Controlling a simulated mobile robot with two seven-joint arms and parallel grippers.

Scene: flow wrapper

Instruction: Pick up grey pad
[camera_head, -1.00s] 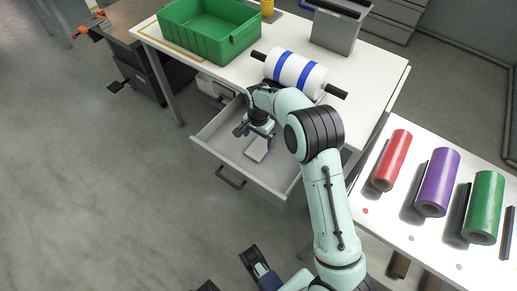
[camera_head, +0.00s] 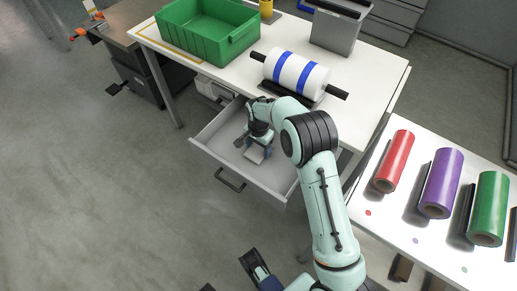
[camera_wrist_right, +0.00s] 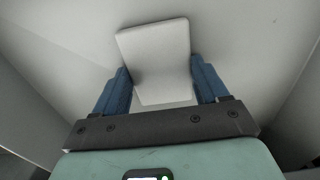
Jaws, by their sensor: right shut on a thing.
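The grey pad (camera_wrist_right: 158,52) is a light grey block in the open drawer (camera_head: 222,160). In the right wrist view it lies between the two blue fingers of my right gripper (camera_wrist_right: 161,82), which are shut on its sides. In the head view the pad (camera_head: 254,155) shows only in part below the right gripper (camera_head: 259,149). I cannot tell whether the pad is lifted off the drawer floor. My left gripper (camera_head: 252,263) shows at the bottom of the head view, away from the drawer; its finger state is unclear.
The drawer hangs open under a white table (camera_head: 376,92). On the table are a green crate (camera_head: 232,52), a white roll with blue bands (camera_head: 297,72) and a grey bin (camera_head: 336,32). Red (camera_head: 393,160), purple (camera_head: 440,183) and green (camera_head: 488,208) rolls lie at right.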

